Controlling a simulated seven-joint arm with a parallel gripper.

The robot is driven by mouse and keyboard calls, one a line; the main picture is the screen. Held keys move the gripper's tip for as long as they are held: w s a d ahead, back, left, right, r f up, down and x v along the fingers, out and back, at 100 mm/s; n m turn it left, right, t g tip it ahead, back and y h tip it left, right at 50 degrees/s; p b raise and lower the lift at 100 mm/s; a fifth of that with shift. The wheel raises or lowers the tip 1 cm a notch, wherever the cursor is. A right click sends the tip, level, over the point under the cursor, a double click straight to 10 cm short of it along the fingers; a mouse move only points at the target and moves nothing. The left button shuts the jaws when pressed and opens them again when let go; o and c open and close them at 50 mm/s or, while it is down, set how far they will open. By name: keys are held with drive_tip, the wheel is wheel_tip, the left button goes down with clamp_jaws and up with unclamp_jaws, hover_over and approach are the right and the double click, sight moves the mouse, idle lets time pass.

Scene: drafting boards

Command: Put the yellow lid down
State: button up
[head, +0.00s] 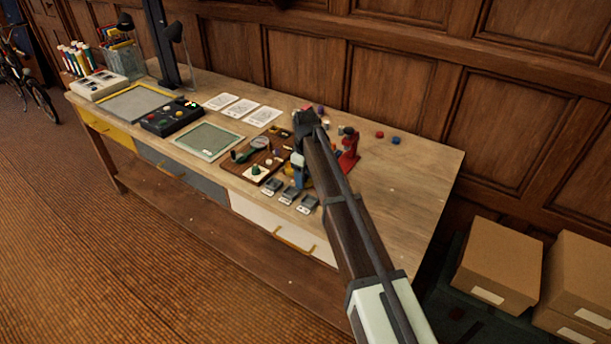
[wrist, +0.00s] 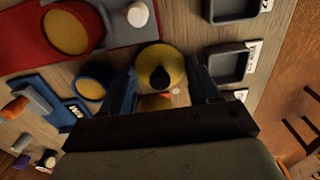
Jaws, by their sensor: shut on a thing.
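The yellow lid (wrist: 148,62), a round yellow disc with a black knob, shows in the wrist view between the two dark fingers of my gripper (wrist: 162,88). My gripper is shut on it. I cannot tell whether the lid touches the tabletop under it. In the head view my gripper and forearm (head: 338,205) reach over the right part of the workbench and hide the lid. To the left of the lid in the wrist view is a round blue-rimmed container (wrist: 92,80) with a yellow inside, apart from the lid.
Several dark grey trays (wrist: 232,66) with white labels lie to the right in the wrist view. A red piece (wrist: 50,45) with a yellow disc is at its upper left. In the head view a red stand (head: 349,150) is close beside my arm. The bench's right end (head: 425,170) is clear.

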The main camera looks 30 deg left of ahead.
drive_tip(key=o, duration=0.8)
drive_tip(key=shift+c, duration=0.2)
wheel_tip(320, 180, up, 12)
drive_tip(key=shift+r, duration=0.1)
